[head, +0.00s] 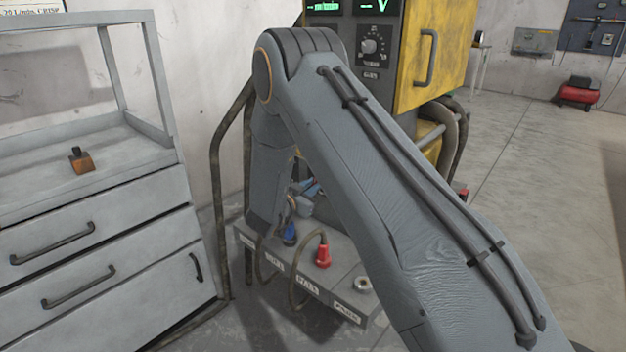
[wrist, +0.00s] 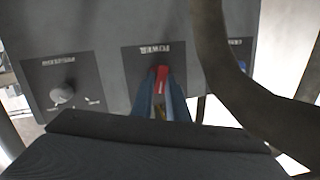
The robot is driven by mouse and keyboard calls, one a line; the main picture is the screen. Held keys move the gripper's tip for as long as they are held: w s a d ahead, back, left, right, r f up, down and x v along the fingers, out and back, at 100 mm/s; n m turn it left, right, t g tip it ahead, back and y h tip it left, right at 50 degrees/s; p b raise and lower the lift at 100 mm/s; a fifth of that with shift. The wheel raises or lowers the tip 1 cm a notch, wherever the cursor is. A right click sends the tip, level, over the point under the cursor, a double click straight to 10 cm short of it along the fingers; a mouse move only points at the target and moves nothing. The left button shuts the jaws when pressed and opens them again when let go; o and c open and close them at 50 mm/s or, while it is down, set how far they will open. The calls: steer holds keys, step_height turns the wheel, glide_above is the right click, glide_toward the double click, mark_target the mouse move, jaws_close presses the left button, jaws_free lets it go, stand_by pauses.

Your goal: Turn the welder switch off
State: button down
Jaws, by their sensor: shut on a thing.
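The welder (head: 435,55) is a yellow and dark grey cabinet behind my arm in the head view. In the wrist view its grey panel bears a label reading POWER (wrist: 160,48), upside down, with the red welder switch (wrist: 162,73) by it. My gripper (wrist: 160,88) has its two blue fingers closed on the red switch, one on each side. A white mark shows on the switch, but I cannot tell its on or off position. In the head view my arm hides the switch.
A knob (wrist: 62,94) sits on the same panel. A dark cable (wrist: 222,75) hangs close beside my gripper. A low shelf (head: 335,290) holds a red connector (head: 322,255) and a blue connector (head: 289,235) on cables.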

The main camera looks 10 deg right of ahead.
steer(key=n+g+p, duration=0.1)
steer(key=n+p, duration=0.1)
steer(key=n+g+p, duration=0.1)
steer(key=n+p, duration=0.1)
steer(key=shift+w+a+r, duration=0.1)
steer(key=shift+r, duration=0.1)
steer(key=n+g, duration=0.1)
steer(key=n, duration=0.1)
steer(key=n+g+h+p, duration=0.1)
steer(key=n, duration=0.2)
steer(key=shift+w+a, duration=0.15)
steer(key=shift+w, duration=0.05)
stand_by(0.4)
steer(key=c, duration=1.7)
jaws_free()
steer(key=shift+p+v, duration=0.35)
steer(key=shift+v, duration=3.45)
steer(key=shift+a+f, duration=0.1)
